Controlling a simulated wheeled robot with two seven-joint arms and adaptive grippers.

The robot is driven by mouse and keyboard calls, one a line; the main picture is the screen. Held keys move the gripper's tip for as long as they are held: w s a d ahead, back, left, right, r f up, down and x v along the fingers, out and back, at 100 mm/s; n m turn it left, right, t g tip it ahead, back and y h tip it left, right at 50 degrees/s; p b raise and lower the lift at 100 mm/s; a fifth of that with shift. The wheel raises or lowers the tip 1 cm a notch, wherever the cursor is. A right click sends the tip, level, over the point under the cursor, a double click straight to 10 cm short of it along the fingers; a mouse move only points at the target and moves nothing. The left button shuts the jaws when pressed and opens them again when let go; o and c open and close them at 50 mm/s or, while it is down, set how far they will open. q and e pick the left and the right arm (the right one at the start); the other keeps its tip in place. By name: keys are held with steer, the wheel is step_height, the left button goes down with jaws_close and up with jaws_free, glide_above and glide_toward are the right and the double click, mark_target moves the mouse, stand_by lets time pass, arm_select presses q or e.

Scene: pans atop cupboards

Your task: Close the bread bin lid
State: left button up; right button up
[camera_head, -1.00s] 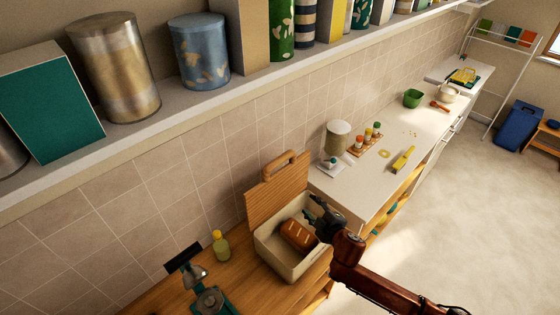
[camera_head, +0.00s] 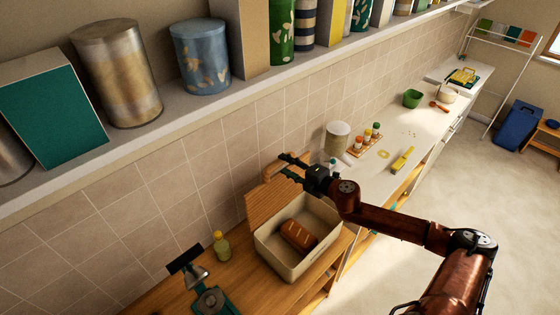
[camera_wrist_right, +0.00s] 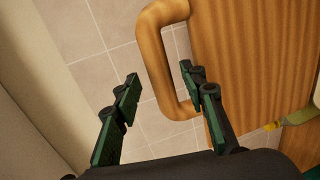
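The bread bin (camera_head: 275,259) is a cream box on the wooden counter with a brown loaf (camera_head: 298,235) inside. Its wooden lid (camera_head: 262,208) stands open, upright at the wall side. The lid's looped handle is at its top edge, partly hidden by my right gripper (camera_head: 284,165) in the head view. In the right wrist view, the handle (camera_wrist_right: 150,50) lies between the two spread fingers of my right gripper (camera_wrist_right: 160,73), one finger on each side. The gripper is open; contact with the handle cannot be told.
A yellow bottle (camera_head: 221,246) and a teal scale-like device (camera_head: 208,298) stand left of the bin. A white counter (camera_head: 372,185) with spice jars (camera_head: 366,136) and a canister (camera_head: 337,138) is at the right. A shelf (camera_head: 190,105) with tins runs above.

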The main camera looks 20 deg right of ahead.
mark_target(280, 162)
steer(key=shift+p+x, duration=0.4)
steer(key=shift+x, duration=1.45)
steer(key=shift+c, duration=0.6)
jaws_close()
